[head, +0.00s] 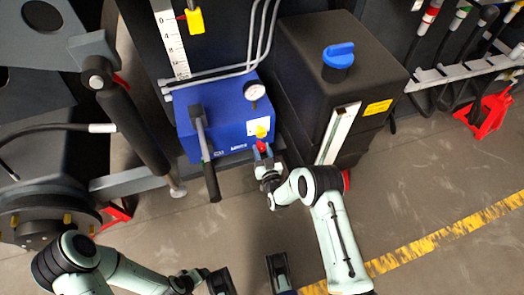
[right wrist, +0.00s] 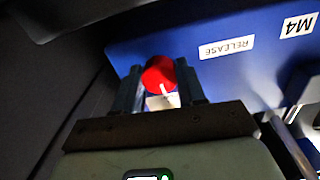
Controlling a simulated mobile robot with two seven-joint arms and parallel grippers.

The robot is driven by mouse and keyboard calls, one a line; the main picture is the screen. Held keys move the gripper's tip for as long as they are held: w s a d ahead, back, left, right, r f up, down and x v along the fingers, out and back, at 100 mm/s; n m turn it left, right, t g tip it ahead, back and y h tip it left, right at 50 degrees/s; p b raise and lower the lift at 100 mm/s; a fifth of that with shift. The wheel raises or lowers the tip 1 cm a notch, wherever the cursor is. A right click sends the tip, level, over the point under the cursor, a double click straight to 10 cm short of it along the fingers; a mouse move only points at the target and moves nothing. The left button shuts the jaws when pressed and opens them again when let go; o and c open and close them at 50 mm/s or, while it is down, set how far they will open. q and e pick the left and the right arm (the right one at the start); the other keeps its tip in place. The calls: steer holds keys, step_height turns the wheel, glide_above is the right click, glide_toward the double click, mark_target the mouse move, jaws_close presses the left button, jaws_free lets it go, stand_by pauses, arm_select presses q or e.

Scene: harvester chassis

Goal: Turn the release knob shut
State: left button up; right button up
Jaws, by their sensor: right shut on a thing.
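The release knob (right wrist: 158,75) is red with a white pointer line. It sits on the front of a blue block (head: 218,128), near a RELEASE label (right wrist: 226,47) in the right wrist view. My right gripper (head: 263,151) is shut on this knob, with one finger on each side. In the head view only a little red of the knob (head: 262,147) shows between the fingers. My left gripper (head: 249,274) is at the bottom edge of the head view, its fingers wide apart and empty, well away from the block.
A black-handled lever (head: 207,160) and a round gauge (head: 254,91) are on the blue block. A dark tank with a blue cap (head: 339,55) stands to its right. Grey pipes (head: 225,75) run above. The floor in front is clear.

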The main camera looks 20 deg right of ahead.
arm_select(q)
steer(key=shift+s+f, duration=0.15)
arm_select(e)
steer(key=shift+m, duration=0.5)
steer(key=o, duration=1.1)
steer(key=shift+c, duration=0.2)
arm_select(q)
steer(key=shift+h, duration=0.3)
steer(key=r+p, duration=0.1)
steer(key=d+r+p, duration=0.1)
steer(key=r, duration=0.1)
steer(key=d+r+p, duration=0.1)
steer(key=r, duration=0.1)
steer(key=shift+w, duration=0.25)
arm_select(e)
steer(key=s, duration=1.3)
steer(key=shift+s, duration=0.25)
